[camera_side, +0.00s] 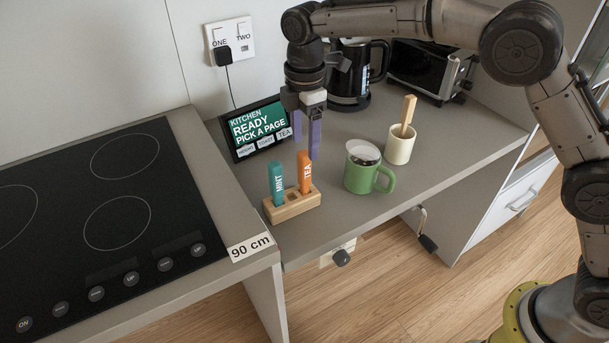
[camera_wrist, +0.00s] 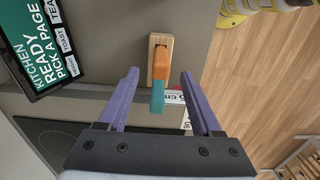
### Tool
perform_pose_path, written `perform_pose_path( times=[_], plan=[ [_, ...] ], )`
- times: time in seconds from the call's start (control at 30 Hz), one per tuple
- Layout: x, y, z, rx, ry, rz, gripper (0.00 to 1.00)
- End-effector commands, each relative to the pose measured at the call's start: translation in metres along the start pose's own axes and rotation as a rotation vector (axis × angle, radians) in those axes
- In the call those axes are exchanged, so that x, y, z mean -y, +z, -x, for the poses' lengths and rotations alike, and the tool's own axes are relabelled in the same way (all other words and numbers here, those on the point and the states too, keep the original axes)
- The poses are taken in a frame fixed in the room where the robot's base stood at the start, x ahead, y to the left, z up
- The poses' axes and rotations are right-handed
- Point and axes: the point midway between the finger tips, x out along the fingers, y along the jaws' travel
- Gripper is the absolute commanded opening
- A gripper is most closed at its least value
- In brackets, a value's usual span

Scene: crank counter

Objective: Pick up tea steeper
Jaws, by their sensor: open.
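The orange stick labelled TEA (camera_side: 305,172), which matches the tea steeper, stands upright in a small wooden holder (camera_side: 293,207). A teal stick labelled MINT (camera_side: 277,183) stands beside it on the left. My gripper (camera_side: 307,150) is open and empty, with purple fingers pointing down above the holder, close to the orange stick's top. In the wrist view the orange stick (camera_wrist: 161,64) lies between the fingertips of my gripper (camera_wrist: 159,74), with the teal stick (camera_wrist: 157,98) just below it. Neither finger appears to touch a stick.
A kitchen screen (camera_side: 259,131) stands behind the holder. A green mug (camera_side: 366,172) and a cream cup (camera_side: 399,148) with a wooden handle stand to the right. A black kettle (camera_side: 350,80) and a toaster oven (camera_side: 425,70) are behind. A cooktop (camera_side: 95,210) is left.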

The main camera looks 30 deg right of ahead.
Motion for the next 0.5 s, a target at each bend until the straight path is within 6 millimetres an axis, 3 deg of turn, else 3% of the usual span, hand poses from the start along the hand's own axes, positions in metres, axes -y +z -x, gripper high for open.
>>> perform_pose_path(
  times=[0.1,0.33,0.5],
  plan=[
    [0.0,0.0,-0.016,0.001,-0.002,-0.001,0.66],
    [0.001,0.0,-0.031,0.001,-0.002,-0.001,0.66],
    [0.002,-0.002,-0.056,0.001,-0.003,-0.001,0.66]
  ],
)
